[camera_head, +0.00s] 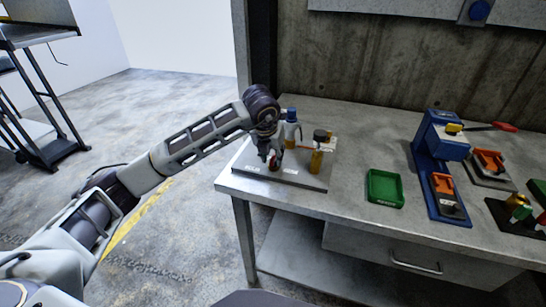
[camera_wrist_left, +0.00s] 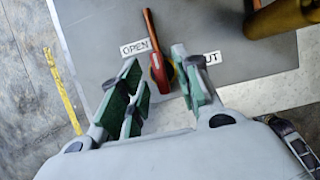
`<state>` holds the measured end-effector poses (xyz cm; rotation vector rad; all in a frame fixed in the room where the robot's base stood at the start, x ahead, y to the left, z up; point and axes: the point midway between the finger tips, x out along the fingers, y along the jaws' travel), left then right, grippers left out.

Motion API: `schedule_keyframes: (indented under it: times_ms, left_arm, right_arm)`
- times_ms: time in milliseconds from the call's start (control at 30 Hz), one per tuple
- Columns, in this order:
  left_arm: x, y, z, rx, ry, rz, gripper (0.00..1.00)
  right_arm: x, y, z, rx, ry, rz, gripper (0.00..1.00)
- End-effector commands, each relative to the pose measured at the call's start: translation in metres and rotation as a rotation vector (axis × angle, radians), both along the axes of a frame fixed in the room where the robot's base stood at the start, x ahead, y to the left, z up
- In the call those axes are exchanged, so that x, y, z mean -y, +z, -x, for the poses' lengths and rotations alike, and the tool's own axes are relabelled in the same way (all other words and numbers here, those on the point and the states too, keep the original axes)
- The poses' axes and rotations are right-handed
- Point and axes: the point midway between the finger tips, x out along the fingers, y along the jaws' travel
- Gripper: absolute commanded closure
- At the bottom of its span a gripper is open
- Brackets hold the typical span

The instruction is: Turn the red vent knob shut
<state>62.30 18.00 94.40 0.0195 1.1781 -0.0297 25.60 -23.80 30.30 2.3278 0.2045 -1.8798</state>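The red vent knob (camera_wrist_left: 159,68) stands on a grey panel (camera_wrist_left: 100,40) in the left wrist view, its long red-orange handle pointing up the picture. An OPEN label (camera_wrist_left: 135,47) lies left of it. A SHUT label (camera_wrist_left: 212,58) lies right, partly hidden by a finger. My left gripper (camera_wrist_left: 157,72) is open, with its green-padded fingers on either side of the knob; I cannot tell whether they touch it. In the head view the left gripper (camera_head: 270,156) is low over the panel (camera_head: 313,181), with the knob (camera_head: 274,162) partly hidden. My right gripper is not in view.
A blue-topped bottle (camera_head: 291,132) and an amber cylinder with a dark top (camera_head: 317,155) stand close right of the gripper. A green tray (camera_head: 385,188) and a blue device (camera_head: 440,150) are farther right. The bench's left edge is near the panel.

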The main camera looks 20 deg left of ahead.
Motion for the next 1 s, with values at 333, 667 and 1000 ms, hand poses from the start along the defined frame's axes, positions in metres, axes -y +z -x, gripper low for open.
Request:
schedule_keyframes:
  times_ms: [333,667,1000]
  left_arm:
    - [0.0001,-0.0107,-0.004,0.0,-0.001,0.0,0.67]
    - [0.0002,-0.0104,-0.004,0.0,-0.001,0.0,0.89]
    - [0.0,-0.0102,-0.004,0.0,-0.003,0.0,1.0]
  right_arm:
    - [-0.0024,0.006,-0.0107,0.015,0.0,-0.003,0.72]
    - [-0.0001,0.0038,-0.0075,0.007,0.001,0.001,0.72]
    - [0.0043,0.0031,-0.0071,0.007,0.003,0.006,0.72]
